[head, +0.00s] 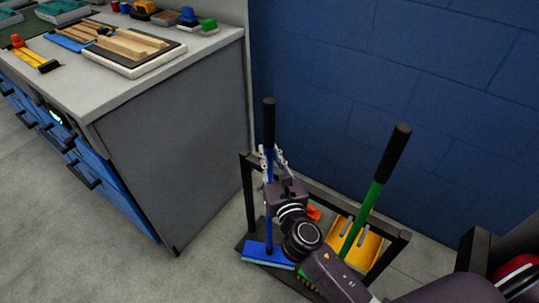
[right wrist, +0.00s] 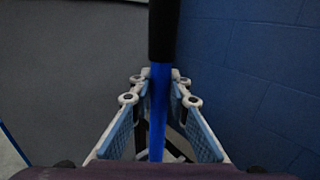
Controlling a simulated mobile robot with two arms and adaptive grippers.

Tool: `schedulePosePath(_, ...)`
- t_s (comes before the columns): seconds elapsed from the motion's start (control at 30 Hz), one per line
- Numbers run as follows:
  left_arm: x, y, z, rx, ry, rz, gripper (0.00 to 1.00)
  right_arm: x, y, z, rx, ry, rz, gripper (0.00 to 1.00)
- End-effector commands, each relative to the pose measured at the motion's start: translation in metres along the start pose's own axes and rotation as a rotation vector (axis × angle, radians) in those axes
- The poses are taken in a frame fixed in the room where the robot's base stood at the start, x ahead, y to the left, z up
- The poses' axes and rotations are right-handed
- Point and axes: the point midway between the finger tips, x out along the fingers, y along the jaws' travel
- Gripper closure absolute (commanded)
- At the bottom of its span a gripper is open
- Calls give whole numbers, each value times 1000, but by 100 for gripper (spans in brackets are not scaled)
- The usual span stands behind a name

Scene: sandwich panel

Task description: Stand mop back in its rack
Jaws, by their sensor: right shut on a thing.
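The mop has a black grip (head: 269,122), a blue shaft and a blue head (head: 267,256). It stands nearly upright at the left end of the black rack (head: 244,188), with its head low near the rack's base. My right gripper (head: 272,156) is shut on the shaft just below the black grip. In the right wrist view the blue shaft (right wrist: 158,112) runs between the two finger pads. Whether the shaft is seated in a rack holder is hidden by my gripper and arm. My left gripper is not in view.
A green-handled broom (head: 368,205) leans in the rack's right side, beside a yellow dustpan (head: 355,243). A grey workbench (head: 175,150) with blue drawers stands to the left, with tools and wood on top. A blue block wall (head: 430,80) is behind. Open floor lies front left.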

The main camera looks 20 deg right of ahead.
Motion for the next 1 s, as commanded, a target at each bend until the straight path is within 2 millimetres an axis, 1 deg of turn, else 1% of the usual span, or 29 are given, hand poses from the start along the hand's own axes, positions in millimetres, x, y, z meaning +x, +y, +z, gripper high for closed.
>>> schedulePosePath(0.1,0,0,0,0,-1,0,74,0,0,2,0,-4,0,100)
schedulePosePath(0.33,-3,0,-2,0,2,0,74,0,0,0,0,-3,0,100)
schedulePosePath(0.37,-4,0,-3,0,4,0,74,0,0,-2,0,0,0,83)
schedulePosePath(0.5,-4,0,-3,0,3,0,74,0,0,-2,0,0,0,68)
schedulePosePath(0.9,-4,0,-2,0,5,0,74,0,0,1,0,0,0,67)
schedulePosePath(1.0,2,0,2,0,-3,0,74,-13,0,-1,0,3,0,67)
